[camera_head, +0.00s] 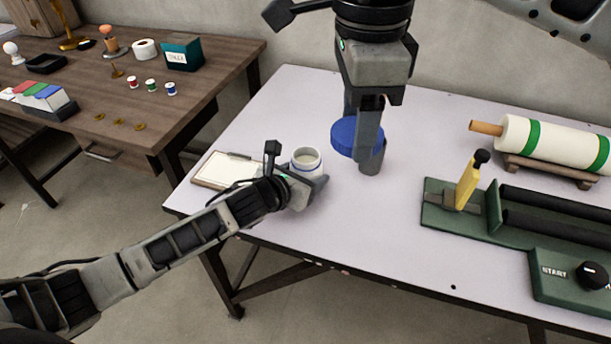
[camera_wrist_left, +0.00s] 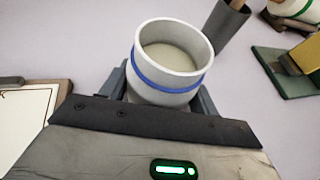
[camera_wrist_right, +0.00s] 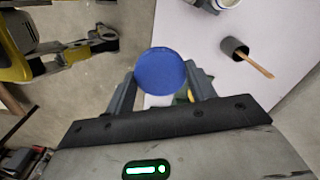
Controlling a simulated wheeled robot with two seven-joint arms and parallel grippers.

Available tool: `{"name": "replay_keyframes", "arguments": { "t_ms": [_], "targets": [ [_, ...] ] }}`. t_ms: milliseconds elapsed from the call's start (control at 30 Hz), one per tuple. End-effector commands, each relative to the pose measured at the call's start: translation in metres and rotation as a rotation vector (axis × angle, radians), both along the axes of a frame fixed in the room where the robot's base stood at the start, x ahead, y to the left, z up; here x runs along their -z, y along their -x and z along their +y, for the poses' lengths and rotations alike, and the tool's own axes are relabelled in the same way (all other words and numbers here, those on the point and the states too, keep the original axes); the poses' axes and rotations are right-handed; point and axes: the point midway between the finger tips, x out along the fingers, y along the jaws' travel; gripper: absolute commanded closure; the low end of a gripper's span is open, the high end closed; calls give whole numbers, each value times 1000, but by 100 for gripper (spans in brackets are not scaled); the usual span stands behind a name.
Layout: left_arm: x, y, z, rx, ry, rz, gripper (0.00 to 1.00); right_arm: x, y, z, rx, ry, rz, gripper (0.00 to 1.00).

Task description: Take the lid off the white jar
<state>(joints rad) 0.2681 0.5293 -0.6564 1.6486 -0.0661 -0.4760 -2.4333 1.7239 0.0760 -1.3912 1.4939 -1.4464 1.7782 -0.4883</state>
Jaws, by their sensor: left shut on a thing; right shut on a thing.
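The white jar (camera_head: 307,160) with a blue band stands upright and uncovered on the light table (camera_head: 290,88). In the left wrist view the jar (camera_wrist_left: 172,60) shows its open mouth and pale contents inside. My left gripper (camera_head: 308,182) is shut on the jar, low on its body. The blue round lid (camera_head: 346,135) is apart from the jar, in the air above and to its right. My right gripper (camera_head: 366,146) comes down from above and is shut on the lid. The right wrist view shows the lid (camera_wrist_right: 161,71) between the two fingers.
A grey cup (camera_head: 371,164) with a wooden stick stands right of the jar, partly behind my right gripper. A clipboard (camera_head: 221,170) lies left of the jar. A green machine (camera_head: 520,235) and a white roll (camera_head: 550,140) on a stand occupy the right side. The table's front middle is clear.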

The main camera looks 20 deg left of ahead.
Motion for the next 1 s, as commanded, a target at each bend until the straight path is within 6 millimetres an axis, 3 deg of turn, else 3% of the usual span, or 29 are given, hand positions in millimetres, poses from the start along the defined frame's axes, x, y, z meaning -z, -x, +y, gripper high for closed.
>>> {"name": "replay_keyframes", "arguments": {
  "t_ms": [400,433,500,833,1000],
  "targets": [
    [4,-1,0,1,0,-6,100,2,0,0,0,0,0,72],
    [4,0,0,0,0,-2,31,1,0,0,0,0,0,72],
    [4,0,0,0,-1,-1,17,1,0,0,0,0,0,72],
    [0,0,0,0,1,-2,17,-1,0,0,0,0,0,72],
    [-9,22,7,2,-4,-1,17,-5,0,0,0,0,0,72]
  ]
}}
